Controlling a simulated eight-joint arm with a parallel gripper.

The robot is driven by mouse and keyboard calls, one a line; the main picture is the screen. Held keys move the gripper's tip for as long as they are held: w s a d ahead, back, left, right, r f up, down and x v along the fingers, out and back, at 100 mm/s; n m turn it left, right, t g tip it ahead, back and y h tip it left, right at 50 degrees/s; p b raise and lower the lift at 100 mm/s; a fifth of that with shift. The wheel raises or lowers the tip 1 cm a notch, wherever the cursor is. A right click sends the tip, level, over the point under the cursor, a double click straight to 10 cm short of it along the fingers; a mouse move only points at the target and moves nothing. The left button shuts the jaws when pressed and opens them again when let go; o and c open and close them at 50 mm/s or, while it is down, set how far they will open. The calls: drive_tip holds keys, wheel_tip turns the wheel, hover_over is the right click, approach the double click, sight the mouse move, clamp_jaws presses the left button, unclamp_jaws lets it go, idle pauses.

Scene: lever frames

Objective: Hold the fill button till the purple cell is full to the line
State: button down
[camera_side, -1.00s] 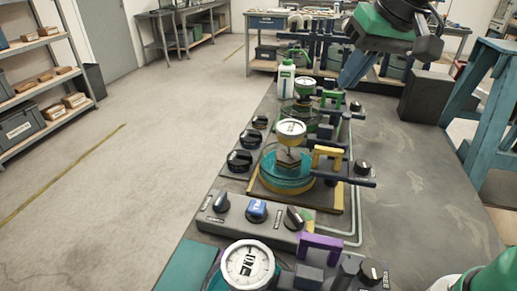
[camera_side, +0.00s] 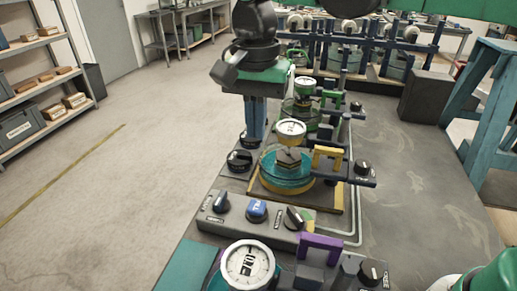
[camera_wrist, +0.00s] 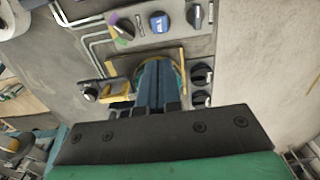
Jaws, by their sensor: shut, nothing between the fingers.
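The blue push button (camera_side: 257,208) sits on the grey control panel (camera_side: 213,222) between two dark knobs. It also shows near the top of the wrist view (camera_wrist: 159,22). The purple-handled cell (camera_side: 320,243) stands in front of the panel, with a white round gauge (camera_side: 248,265). The frame edge cuts it off, and I cannot read its fill level. My gripper (camera_side: 255,137) points down beyond the yellow cell, near the dark knobs, apart from the button. Its blue fingers (camera_wrist: 158,66) are together and empty.
The yellow-handled cell (camera_side: 327,156), with a gauge and teal liquid, stands between my gripper and the panel. A green-handled cell (camera_side: 305,90) stands farther back. Dark knobs (camera_side: 239,160) line the bench's left side.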

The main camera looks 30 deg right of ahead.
sight(256, 204)
drive_tip(key=shift+f, duration=0.2)
wheel_tip(256, 204, down, 14)
drive_tip(key=shift+r, duration=0.1)
idle(0.7)
drive_tip(key=shift+f, duration=1.3)
drive_tip(key=shift+r, duration=0.1)
idle(0.7)
wheel_tip(256, 204, up, 14)
idle(0.4)
drive_tip(key=shift+r, duration=0.1)
idle(0.3)
